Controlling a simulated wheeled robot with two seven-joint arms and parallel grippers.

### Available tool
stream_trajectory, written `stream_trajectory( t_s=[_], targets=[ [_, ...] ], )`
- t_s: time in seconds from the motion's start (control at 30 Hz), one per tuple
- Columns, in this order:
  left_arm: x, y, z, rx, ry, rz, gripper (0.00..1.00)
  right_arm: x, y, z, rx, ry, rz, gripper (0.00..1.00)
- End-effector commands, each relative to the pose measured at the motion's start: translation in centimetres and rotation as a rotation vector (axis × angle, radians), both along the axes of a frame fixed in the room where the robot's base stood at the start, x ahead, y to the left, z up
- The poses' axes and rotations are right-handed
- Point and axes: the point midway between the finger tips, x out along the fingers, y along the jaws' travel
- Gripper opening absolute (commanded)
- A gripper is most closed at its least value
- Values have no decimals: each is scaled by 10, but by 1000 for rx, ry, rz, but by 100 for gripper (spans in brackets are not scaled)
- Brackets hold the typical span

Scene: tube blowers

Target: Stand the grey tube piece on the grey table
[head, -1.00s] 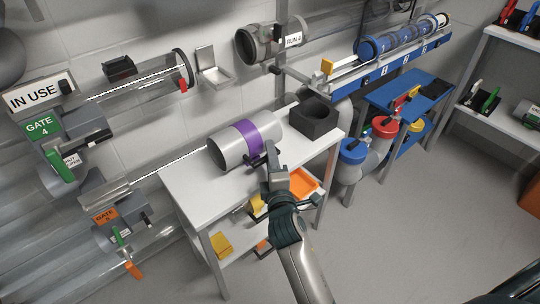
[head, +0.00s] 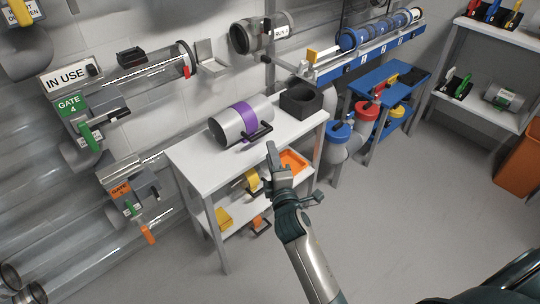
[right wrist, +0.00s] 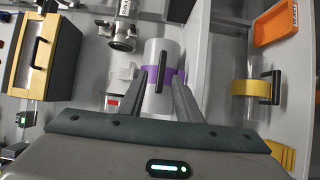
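The grey tube piece (head: 228,129) with a purple band and black handle lies on its side on top of the grey table (head: 200,163). It also shows in the right wrist view (right wrist: 155,101), beyond my fingers, with its handle facing the camera. My right gripper (head: 291,174) is in front of the table's front edge, apart from the tube and empty. Its fingers are spread in the right wrist view (right wrist: 162,88). My left gripper is not in view.
A black block with a round opening (head: 301,100) stands on the table's right end. The shelf below holds an orange tray (head: 293,162) and a yellow-banded piece (right wrist: 243,88). Gate tubes line the wall at left; a blue table (head: 405,82) stands at right. The front floor is clear.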

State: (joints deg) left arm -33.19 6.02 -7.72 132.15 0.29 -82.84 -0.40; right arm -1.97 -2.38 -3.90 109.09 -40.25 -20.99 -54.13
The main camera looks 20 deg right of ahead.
Motion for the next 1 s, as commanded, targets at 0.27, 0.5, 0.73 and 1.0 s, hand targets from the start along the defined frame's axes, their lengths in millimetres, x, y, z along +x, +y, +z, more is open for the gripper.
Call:
stream_trajectory(
  t_s=[0.27,0.5,0.73,1.0],
  targets=[
    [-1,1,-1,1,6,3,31,0,-1,0,0,0,0,31],
    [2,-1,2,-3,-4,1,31,0,-1,0,0,0,0,31],
    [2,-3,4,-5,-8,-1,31,0,-1,-1,0,1,0,31],
    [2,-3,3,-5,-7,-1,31,-28,-11,-36,163,95,-39,31]
  ],
)
